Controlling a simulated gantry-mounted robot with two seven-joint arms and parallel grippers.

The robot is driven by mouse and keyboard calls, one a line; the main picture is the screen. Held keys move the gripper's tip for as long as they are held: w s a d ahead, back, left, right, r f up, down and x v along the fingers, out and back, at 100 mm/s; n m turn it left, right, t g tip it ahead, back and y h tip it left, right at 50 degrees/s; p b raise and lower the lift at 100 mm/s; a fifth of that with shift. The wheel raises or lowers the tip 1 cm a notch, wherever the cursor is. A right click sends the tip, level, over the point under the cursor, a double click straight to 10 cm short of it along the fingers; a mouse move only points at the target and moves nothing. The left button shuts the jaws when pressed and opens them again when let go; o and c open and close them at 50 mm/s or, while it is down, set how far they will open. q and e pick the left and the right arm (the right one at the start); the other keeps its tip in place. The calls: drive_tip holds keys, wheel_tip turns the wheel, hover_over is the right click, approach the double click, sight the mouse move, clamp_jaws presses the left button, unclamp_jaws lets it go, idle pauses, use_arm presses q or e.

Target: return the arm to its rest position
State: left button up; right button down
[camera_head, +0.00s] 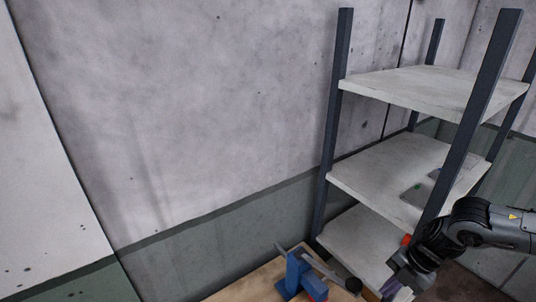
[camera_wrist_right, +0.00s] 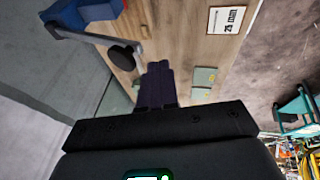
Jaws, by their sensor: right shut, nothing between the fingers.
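My right arm enters the head view from the right, in front of the shelf unit. Its gripper (camera_head: 388,289) points down near the bottom edge, by the wooden table. In the right wrist view its dark fingers (camera_wrist_right: 158,70) are together with nothing between them, over the wooden table top (camera_wrist_right: 180,45). I cannot tell how high above the table they are. My left arm and gripper are not in view.
A blue tool (camera_head: 298,272) with a grey lever and dark knob stands on the table (camera_head: 245,284), left of the right gripper. A metal shelf unit (camera_head: 395,178) stands behind my right arm. Small green pieces (camera_wrist_right: 203,76) lie on the table. The head view's left side shows bare wall.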

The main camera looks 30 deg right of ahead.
drive_tip(key=s+a+f+y+p, duration=0.2)
drive_tip(key=a+f, duration=0.1)
drive_tip(key=a, duration=0.5)
drive_tip(key=s+a+f+g+y+p, duration=0.1)
drive_tip(key=s+a+f+y, duration=0.15)
drive_tip(key=a, duration=0.65)
drive_tip(key=s+a+f+y+p, duration=0.2)
drive_tip(key=a+f+y, duration=0.1)
drive_tip(key=a, duration=0.5)
drive_tip(key=w+a+r+m+t+p, duration=0.1)
drive_tip(key=w+a+r+m+t, duration=0.1)
drive_tip(key=a+r+m+t, duration=0.3)
drive_tip(key=w+a+r+m+t+p, duration=0.1)
drive_tip(key=w+a+m+t+p, duration=0.1)
drive_tip(key=a, duration=0.6)
drive_tip(key=w+d+m+t+h+p, duration=0.1)
drive_tip(key=w+d+m+h+p, duration=0.1)
drive_tip(key=d+m+h, duration=0.65)
drive_tip(key=s+d+f+m+g+h, duration=0.2)
drive_tip(key=s+d+g, duration=0.3)
drive_tip(key=s, duration=0.3)
drive_tip(key=shift+f+g+h+b, duration=0.25)
drive_tip(key=shift+g+h+b, duration=0.05)
drive_tip(key=shift+a+m, duration=0.1)
drive_tip(key=shift+m, duration=0.15)
